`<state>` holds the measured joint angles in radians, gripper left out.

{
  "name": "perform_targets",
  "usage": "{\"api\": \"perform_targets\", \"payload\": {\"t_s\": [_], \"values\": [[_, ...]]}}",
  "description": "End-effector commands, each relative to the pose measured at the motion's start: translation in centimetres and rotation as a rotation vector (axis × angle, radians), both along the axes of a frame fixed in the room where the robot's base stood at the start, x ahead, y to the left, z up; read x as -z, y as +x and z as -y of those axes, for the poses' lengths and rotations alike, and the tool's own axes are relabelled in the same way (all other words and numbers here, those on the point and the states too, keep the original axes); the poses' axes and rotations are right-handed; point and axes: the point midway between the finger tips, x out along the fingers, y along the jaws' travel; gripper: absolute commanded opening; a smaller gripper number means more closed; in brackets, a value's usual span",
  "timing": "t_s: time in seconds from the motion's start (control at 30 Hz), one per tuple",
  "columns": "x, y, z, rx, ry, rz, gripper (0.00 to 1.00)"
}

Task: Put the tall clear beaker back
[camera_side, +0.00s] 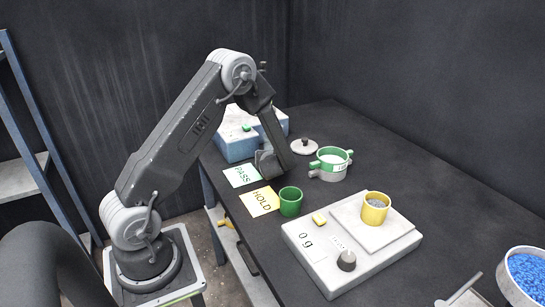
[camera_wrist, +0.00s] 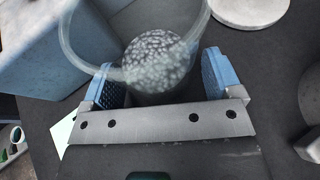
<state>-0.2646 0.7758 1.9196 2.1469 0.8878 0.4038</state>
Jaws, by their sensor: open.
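The clear beaker shows in the wrist view (camera_wrist: 92,60) with grey speckled granules inside it. I look down through its wide round rim. In the side view I cannot make it out; my arm covers that spot. My gripper (camera_wrist: 158,82) is open, with one blue-padded finger to each side of the beaker's lower part. I cannot tell whether either pad touches the glass. In the side view my gripper (camera_side: 271,163) is low over the bench, beside the blue box and the PASS card.
A blue box (camera_side: 236,147) stands close behind my gripper, and a pale lid (camera_side: 304,147) lies to its right. A green-rimmed sieve (camera_side: 330,165), green cup (camera_side: 290,202), PASS card (camera_side: 241,176), HOLD card (camera_side: 262,201) and scale (camera_side: 315,262) with a yellow cup (camera_side: 375,209) are nearby.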

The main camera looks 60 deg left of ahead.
Motion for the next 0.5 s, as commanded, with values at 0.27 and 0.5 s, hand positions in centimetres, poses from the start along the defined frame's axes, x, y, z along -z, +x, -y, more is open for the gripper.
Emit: {"api": "perform_targets", "payload": {"t_s": [0.27,0.5], "values": [[-1.1,-0.8,1.6,0.004,0.000,0.001,0.85],[-3.1,-3.1,5.7,0.005,-0.001,0.001,0.85]]}}
